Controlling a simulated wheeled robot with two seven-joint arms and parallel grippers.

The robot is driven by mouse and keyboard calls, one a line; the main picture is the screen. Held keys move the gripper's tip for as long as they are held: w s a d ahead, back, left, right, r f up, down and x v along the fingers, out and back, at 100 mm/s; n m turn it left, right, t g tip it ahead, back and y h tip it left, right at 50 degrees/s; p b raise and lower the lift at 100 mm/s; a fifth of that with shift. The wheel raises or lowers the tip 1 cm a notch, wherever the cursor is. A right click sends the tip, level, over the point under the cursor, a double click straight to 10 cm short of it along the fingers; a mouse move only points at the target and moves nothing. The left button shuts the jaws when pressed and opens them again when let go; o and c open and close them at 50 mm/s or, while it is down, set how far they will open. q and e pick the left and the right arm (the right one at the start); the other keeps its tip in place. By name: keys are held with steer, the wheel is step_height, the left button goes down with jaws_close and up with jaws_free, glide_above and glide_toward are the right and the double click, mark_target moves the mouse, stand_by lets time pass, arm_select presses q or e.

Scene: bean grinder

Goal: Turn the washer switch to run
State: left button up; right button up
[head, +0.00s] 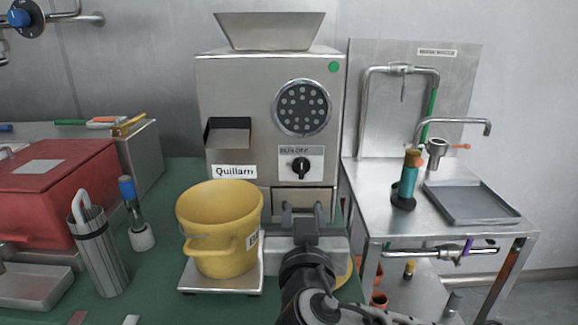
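A steel machine (225,95) stands at the back of the green table, with a hopper on top and a round perforated disc on its front. A black rotary switch (300,168) sits below the disc on a small plate whose label seems to read "RUN OFF". The knob looks roughly upright, but its exact pointing is too small to tell. My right gripper (303,213) is below and in front of the switch, apart from it. Its two fingers are spread with nothing visible between them. My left gripper is not in view.
A yellow bucket (220,225) stands on a scale (222,286) left of my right gripper. A red box (60,185), a rod holder (100,250) and a blue-topped tool (133,210) are further left. A steel side table (385,205) with a tray (472,203) stands right.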

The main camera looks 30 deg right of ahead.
mark_target(302, 170)
steer(key=p+x, duration=0.1)
steer(key=x, duration=1.4)
steer(key=shift+s+p, duration=0.1)
steer(key=shift+p, duration=0.3)
jaws_close()
